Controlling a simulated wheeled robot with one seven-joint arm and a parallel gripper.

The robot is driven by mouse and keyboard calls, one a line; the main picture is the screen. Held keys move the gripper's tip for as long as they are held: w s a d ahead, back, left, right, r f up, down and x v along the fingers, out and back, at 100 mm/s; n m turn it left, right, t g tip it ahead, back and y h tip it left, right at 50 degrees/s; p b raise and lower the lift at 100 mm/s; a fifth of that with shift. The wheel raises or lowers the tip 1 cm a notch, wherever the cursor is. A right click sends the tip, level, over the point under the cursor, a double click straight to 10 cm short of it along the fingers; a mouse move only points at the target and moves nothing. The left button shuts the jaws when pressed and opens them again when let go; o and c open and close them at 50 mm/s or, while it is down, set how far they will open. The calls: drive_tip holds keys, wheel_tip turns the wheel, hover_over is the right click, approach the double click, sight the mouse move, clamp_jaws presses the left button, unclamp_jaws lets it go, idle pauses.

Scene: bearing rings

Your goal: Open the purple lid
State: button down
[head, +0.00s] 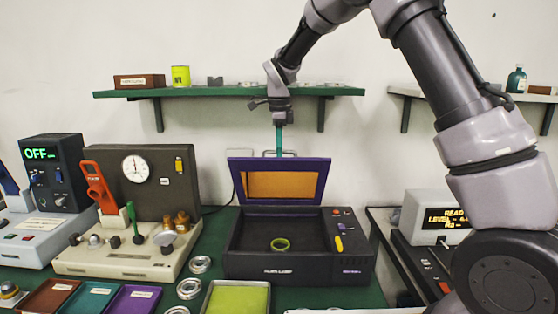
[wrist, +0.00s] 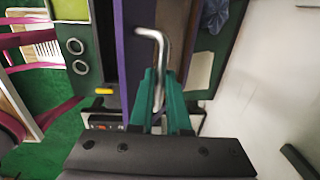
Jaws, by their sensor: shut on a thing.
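The purple lid (head: 280,162) with its orange window stands raised, nearly upright, at the back of the black box (head: 300,268). My gripper (head: 279,150) is at the lid's top edge, pointing down. In the wrist view, the green fingers of my gripper (wrist: 159,92) are shut on the bent metal handle (wrist: 150,34), beside the purple edge of the lid (wrist: 122,60). In the head view the fingertips are partly hidden behind the lid.
A green shelf (head: 220,91) with small items hangs on the wall behind my wrist. A grey gauge panel (head: 165,175) stands left of the box. A display device (head: 440,217) stands to the right. Metal rings (head: 189,289) and a green-lined tray (head: 237,299) lie in front.

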drive_tip(key=shift+w+d, duration=0.2)
drive_tip(key=shift+w, duration=0.55)
drive_tip(key=c, duration=0.9)
unclamp_jaws()
drive_tip(key=shift+a+r, duration=0.1)
drive_tip(key=r, duration=1)
drive_tip(key=shift+s+r, duration=0.3)
drive_tip(key=shift+r, duration=0.1)
